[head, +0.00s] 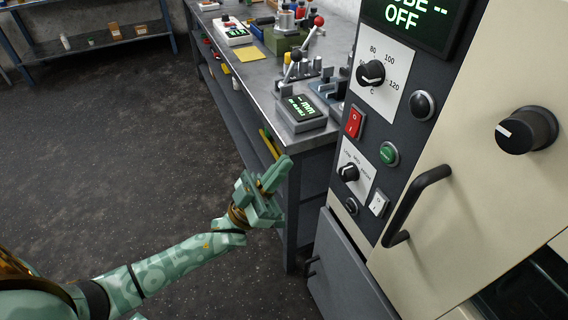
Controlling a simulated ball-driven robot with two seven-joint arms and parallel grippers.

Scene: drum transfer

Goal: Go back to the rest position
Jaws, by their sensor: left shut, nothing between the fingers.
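My left gripper (275,177) is in the middle of the head view, at the end of my green patterned left arm, which comes in from the lower left. Its fingers are together and hold nothing. It is in front of the near end of the workbench, left of the control panel, and I cannot tell whether it touches the bench. My right gripper is not in view.
A beige machine (440,215) with dials, switches and a black door handle (415,205) fills the right side. Its display reads OFF. A grey workbench (262,72) carries instruments, including a device with a lit screen (302,108). A shelf (90,42) stands far left. Open floor lies left.

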